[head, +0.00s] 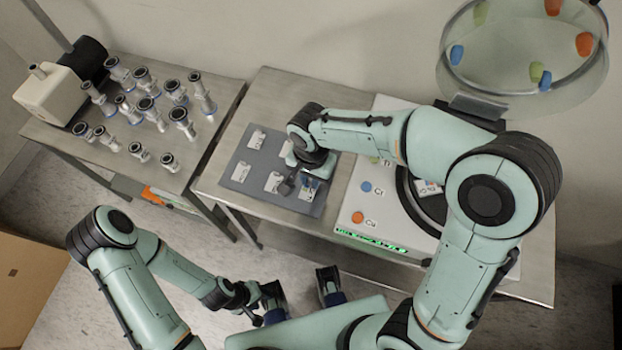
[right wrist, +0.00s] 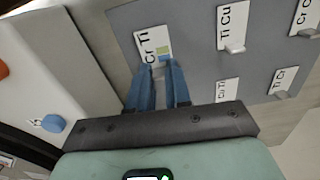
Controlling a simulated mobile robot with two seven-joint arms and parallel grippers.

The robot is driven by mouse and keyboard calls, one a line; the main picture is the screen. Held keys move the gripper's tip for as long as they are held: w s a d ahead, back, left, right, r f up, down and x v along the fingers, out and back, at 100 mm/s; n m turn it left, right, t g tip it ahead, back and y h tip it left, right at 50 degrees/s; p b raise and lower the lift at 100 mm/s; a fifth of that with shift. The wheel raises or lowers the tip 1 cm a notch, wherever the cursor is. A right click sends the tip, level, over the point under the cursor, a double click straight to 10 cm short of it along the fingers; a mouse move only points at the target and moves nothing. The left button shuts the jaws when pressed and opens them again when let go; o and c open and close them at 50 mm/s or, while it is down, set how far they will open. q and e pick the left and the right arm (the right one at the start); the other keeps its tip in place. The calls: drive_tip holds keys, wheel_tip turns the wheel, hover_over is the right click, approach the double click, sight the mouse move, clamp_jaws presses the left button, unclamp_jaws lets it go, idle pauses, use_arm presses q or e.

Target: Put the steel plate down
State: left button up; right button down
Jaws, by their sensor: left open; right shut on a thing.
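My right gripper (head: 311,184) is low over the near right corner of the grey mat (head: 236,196). In the right wrist view its blue fingers (right wrist: 158,68) are shut on a small thin plate (right wrist: 162,55), taken to be the steel plate, at the edge of the white "Cr Ti" card (right wrist: 150,41). Little of the plate shows between the fingertips, and I cannot tell whether it touches the mat or card. My left gripper (head: 300,290) is open and empty, low in front of the bench, away from the mat.
Other white cards lie on the mat, including a "Ti Cu" card (right wrist: 233,22) with a grey tab. Right of the mat is a white machine panel (head: 385,218) with coloured buttons. A glass chamber (head: 520,50) stands behind. A left table (head: 180,155) holds several metal fittings.

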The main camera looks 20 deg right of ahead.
drive_tip(key=shift+f, duration=0.9)
drive_tip(key=shift+f, duration=0.15)
drive_tip(key=c, duration=1.1)
unclamp_jaws()
drive_tip(key=shift+o, duration=0.2)
drive_tip(key=shift+r, duration=0.25)
wheel_tip(320, 180, up, 12)
drive_tip(key=p, duration=0.1)
drive_tip(key=shift+p, duration=0.35)
